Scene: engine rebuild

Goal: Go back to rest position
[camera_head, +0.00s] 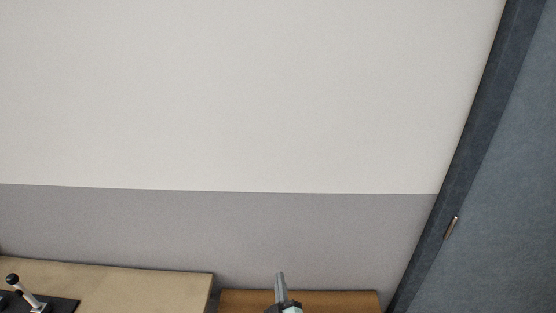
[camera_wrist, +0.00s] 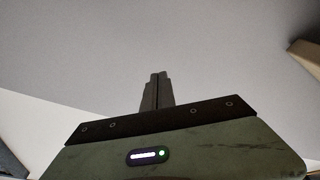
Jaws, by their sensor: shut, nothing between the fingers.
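My gripper (camera_wrist: 158,77) points away from the wrist camera, and its two dark fingers are together with nothing between them. In the head view my gripper (camera_head: 280,276) shows at the bottom edge, right of the middle, in front of a brown wooden surface. Its fingers point up in the picture, and the rest of the arm is cut off below. No engine part is in view near it.
A tan bench top (camera_head: 140,290) with a black-knobbed lever (camera_head: 22,290) stands at lower left. A brown surface (camera_head: 345,301) is at bottom centre. Behind is a white and grey wall (camera_head: 250,225). A blue-grey door (camera_head: 505,200) with a handle is at right.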

